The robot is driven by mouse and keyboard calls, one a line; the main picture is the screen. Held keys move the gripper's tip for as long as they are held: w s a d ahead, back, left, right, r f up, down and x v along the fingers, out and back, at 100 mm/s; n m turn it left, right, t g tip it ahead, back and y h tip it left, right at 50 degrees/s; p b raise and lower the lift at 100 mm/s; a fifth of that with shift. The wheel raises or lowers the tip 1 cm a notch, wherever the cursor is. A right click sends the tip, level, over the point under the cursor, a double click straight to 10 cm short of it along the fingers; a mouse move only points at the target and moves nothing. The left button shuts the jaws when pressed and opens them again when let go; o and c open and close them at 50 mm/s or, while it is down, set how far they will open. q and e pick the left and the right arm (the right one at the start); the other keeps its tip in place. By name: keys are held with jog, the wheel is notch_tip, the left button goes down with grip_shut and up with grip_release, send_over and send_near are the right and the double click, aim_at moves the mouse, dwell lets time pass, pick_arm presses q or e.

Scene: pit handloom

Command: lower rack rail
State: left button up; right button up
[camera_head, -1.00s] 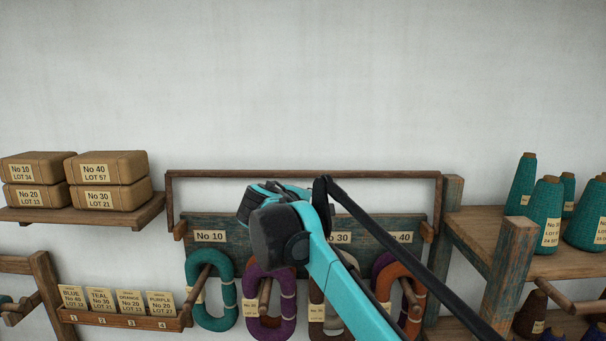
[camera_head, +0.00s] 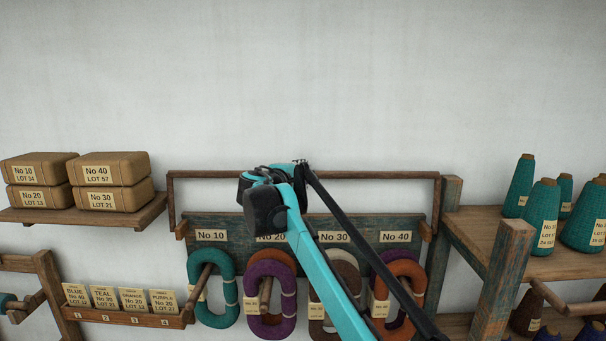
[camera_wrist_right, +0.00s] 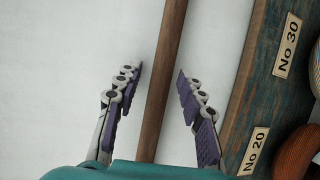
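The rack rail (camera_head: 385,175) is a thin brown wooden bar, raised level above the blue-green rack board (camera_head: 375,224) on side arms at both ends. My right gripper (camera_head: 280,172) is at the rail near its middle, its fingers mostly hidden behind my own wrist in the head view. In the right wrist view, my right gripper (camera_wrist_right: 158,80) is open, with a purple-padded finger on each side of the rail (camera_wrist_right: 165,85). Gaps show on both sides, so neither finger grips it. My left gripper is not in view.
Yarn hanks in teal (camera_head: 196,285), purple (camera_head: 254,300), brown (camera_head: 318,298) and orange (camera_head: 412,270) hang on pegs below the board. Boxes (camera_head: 110,168) sit on a left shelf, teal cones (camera_head: 543,215) on a right shelf. The wall above is clear.

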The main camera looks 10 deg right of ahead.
grip_shut()
